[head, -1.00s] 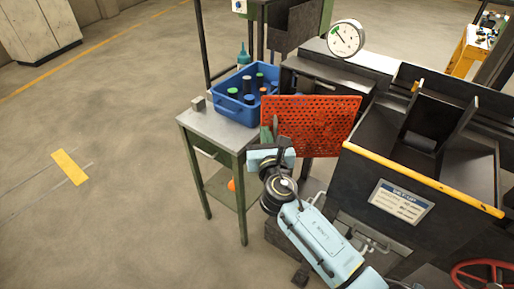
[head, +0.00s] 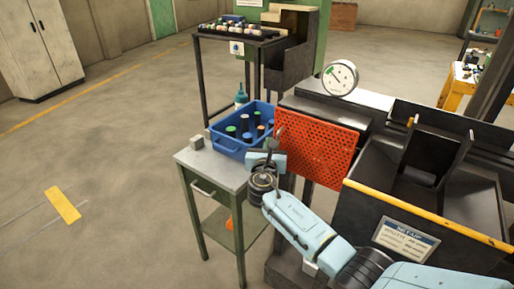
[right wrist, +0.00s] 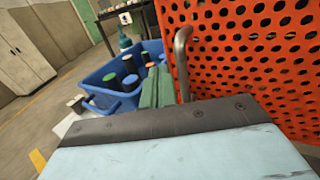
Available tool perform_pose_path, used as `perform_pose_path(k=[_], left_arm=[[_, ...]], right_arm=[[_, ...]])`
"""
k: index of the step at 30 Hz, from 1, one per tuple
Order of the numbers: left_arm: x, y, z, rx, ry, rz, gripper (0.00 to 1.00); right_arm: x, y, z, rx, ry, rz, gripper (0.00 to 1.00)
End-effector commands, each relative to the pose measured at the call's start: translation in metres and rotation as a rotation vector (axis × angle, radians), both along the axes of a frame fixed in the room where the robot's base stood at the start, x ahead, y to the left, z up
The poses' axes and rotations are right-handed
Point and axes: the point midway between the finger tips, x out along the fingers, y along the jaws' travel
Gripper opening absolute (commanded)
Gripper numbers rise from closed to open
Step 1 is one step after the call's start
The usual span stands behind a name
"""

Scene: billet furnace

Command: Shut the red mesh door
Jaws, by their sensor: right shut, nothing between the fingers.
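The red mesh door (head: 318,148) is a perforated panel standing out at an angle beside the black machine, so it is open. It fills the right of the right wrist view (right wrist: 250,60). A bent grey metal handle (right wrist: 183,60) stands at its left edge. My right gripper (head: 271,143) is at the door's left edge, shut and empty. Its greenish fingers (right wrist: 156,88) are just left of the handle in the right wrist view; I cannot tell whether they touch the handle or door. My left gripper is not in view.
A blue crate (head: 226,146) with several capped cylinders stands on a small metal table (head: 200,166), close left of my right gripper. A round gauge (head: 340,78) rises behind the door. The black machine with a yellow edge (head: 425,214) is at right. Open floor lies left.

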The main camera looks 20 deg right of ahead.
Motion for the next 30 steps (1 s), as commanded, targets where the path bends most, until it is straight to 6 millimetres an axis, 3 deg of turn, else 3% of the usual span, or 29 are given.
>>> perform_pose_path(k=[17,23,30], left_arm=[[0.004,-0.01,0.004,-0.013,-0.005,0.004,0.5],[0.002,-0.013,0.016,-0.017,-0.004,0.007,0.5],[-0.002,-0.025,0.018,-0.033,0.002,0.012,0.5]], right_arm=[[-0.003,0.008,0.0,0.001,0.002,0.004,0.0],[-0.019,0.039,0.002,0.002,0.001,0.003,0.0],[-0.052,0.083,0.0,0.003,0.001,0.002,0.0]])
